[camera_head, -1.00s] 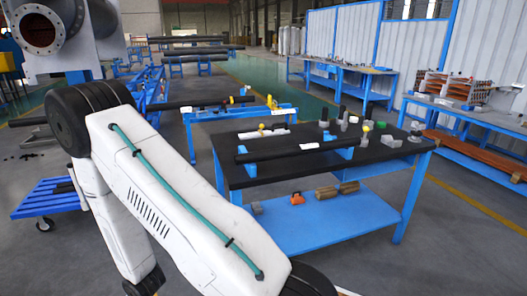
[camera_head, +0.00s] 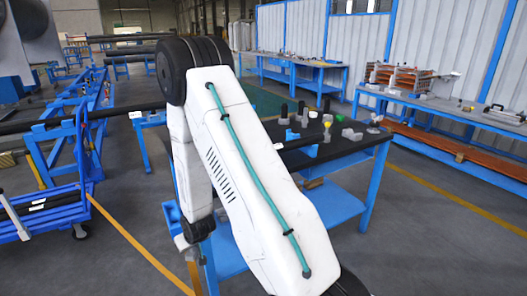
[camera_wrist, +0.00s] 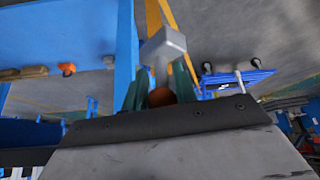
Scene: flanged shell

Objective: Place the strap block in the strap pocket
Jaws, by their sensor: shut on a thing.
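In the wrist view my gripper (camera_wrist: 160,88) is shut on a pale grey block (camera_wrist: 164,42), which I take to be the strap block. The block has a wider head and a narrower stem between the green fingers. A rounded brown thing (camera_wrist: 161,97) shows low between the fingers; I cannot tell what it is. In the head view my white arm covers the near left of the black-topped bench (camera_head: 345,146), and the gripper and its load cannot be made out. I cannot identify the strap pocket in either view.
Several small fittings stand on the bench's far side, including a grey block (camera_head: 352,134). An orange piece (camera_wrist: 67,69) lies on the bench's blue lower shelf (camera_wrist: 60,30). A blue cart (camera_head: 45,212) stands at left.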

